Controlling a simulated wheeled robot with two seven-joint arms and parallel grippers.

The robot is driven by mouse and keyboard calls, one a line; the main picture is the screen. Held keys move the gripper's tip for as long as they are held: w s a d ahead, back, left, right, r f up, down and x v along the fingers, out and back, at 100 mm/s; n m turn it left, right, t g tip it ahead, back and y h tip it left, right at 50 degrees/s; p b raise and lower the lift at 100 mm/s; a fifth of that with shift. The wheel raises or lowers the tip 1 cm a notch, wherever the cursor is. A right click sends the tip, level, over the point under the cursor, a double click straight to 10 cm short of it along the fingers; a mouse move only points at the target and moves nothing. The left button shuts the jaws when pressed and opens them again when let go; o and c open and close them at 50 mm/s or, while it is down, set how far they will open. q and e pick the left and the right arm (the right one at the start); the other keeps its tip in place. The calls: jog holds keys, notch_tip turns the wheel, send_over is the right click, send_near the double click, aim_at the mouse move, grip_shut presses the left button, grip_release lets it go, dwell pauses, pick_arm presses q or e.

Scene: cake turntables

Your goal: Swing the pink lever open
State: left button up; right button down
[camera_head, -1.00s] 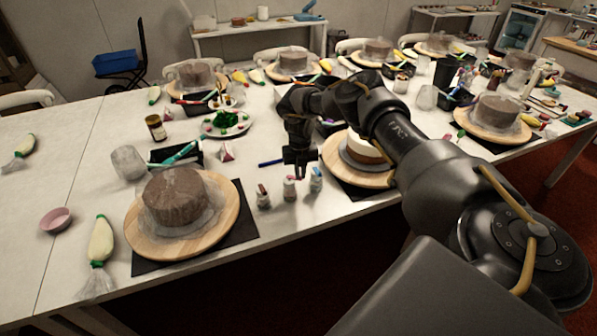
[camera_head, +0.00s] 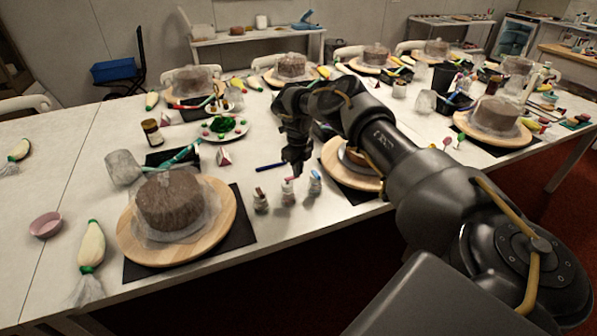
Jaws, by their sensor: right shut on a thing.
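Three small bottles stand in a row near the table's front edge. The middle bottle (camera_head: 288,194) has a pink lever (camera_head: 291,179) on its top. My right gripper (camera_head: 295,174) points down over this bottle and is shut on the pink lever, with its fingertips at the lever's height. The fingers are small and dark and partly hide the lever, so its exact angle is hard to tell. My left gripper is not in view.
A bottle with a red top (camera_head: 260,200) stands close on the left and one with a blue top (camera_head: 314,183) close on the right. A cake turntable (camera_head: 226,215) is further left. A blue pen (camera_head: 271,167) lies behind the bottles.

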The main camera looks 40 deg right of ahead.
dwell(0.3)
jog(key=c, duration=1.5)
grip_release()
notch_tip(320, 180, up, 11)
jog(key=b, duration=0.1)
jog(key=shift+f, duration=0.15)
